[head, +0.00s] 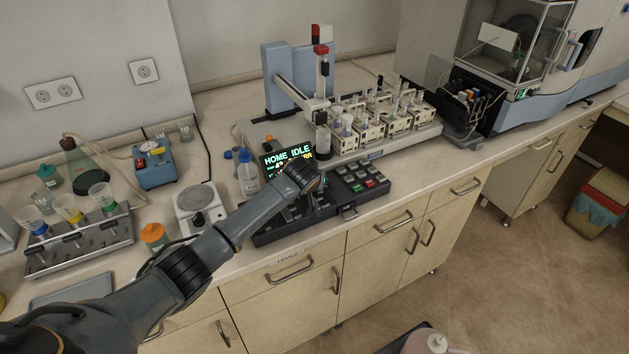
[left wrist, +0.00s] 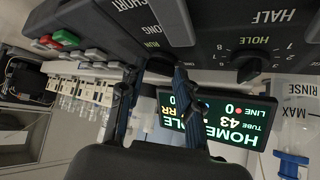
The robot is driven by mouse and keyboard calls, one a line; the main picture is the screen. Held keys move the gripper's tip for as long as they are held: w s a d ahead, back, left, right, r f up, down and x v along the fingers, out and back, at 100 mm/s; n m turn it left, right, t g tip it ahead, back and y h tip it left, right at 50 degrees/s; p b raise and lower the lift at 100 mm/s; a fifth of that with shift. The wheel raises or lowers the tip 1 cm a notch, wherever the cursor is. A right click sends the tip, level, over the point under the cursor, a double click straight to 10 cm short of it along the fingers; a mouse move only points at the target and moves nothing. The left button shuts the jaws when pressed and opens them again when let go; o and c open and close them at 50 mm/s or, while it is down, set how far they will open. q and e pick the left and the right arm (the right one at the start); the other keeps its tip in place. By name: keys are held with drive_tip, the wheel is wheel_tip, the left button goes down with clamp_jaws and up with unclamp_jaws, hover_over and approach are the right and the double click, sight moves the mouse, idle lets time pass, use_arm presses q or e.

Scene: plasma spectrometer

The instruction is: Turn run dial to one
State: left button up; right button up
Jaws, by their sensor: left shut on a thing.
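The dark control panel (head: 262,238) lies at the front of the bench in the head view. My left gripper (head: 318,196) reaches down over it, and my arm hides the dial there. In the left wrist view, which is upside down, the black run dial (left wrist: 159,66) sits by the RUN label. The fingers of my left gripper (left wrist: 155,78) are on either side of it, shut on it. The dial's pointer and number are hidden. The screen (head: 287,158) reads HOME IDLE; it also shows in the left wrist view (left wrist: 243,125). My right gripper is out of view.
The hole dial (left wrist: 247,68) is beside the run dial. Coloured keys (head: 371,183) are at the panel's right. The autosampler with tube racks (head: 372,142) stands behind. A wash bottle (head: 248,177) and a balance (head: 199,205) stand to the left.

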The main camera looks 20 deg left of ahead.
use_arm(q)
drive_tip(key=shift+f, duration=0.1)
drive_tip(key=o, duration=1.2)
drive_tip(key=shift+c, duration=0.2)
drive_tip(key=v, duration=1.2)
